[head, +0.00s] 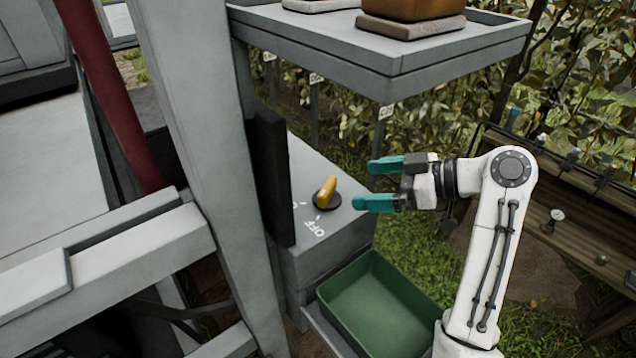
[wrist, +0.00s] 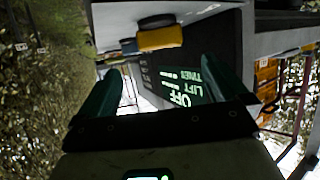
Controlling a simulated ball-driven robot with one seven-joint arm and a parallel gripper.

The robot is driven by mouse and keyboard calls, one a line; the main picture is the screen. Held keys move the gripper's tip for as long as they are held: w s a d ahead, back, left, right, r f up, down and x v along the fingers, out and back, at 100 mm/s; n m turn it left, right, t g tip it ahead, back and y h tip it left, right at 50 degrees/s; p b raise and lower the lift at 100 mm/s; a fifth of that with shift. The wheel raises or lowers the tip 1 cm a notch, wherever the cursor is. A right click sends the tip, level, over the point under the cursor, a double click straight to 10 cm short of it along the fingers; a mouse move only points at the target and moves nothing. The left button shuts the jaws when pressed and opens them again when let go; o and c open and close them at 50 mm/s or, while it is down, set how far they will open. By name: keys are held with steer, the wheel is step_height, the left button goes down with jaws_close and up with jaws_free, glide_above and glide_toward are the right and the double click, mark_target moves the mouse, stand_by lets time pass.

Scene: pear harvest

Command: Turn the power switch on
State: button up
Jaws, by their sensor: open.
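The power switch is a yellow rotary knob (head: 326,191) on a dark round base, on top of a grey box (head: 345,235). White lettering beside it reads "OFF"; another marking is partly hidden behind a dark upright panel (head: 270,175). My gripper (head: 372,185) has teal fingers, is open and empty, and points left toward the knob, apart from it on its right. In the wrist view the yellow knob (wrist: 160,38) lies ahead, above the gap between the fingers (wrist: 160,90). The dark panel (wrist: 190,70) there shows lit text including "OFF", "LIFT" and "TIMER".
A grey shelf (head: 440,68) with a brown pot on a slab overhangs the box from above. A green bin (head: 375,300) stands below in front. A grey post (head: 200,130) rises at left. A wooden bench (head: 565,235) and foliage are at right.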

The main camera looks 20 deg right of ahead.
mark_target(332, 187)
steer(key=p+x, duration=0.1)
steer(key=x, duration=0.9)
steer(key=shift+s+f, duration=0.1)
steer(key=shift+f, duration=0.05)
steer(key=shift+c, duration=0.2)
steer(key=c, duration=0.9)
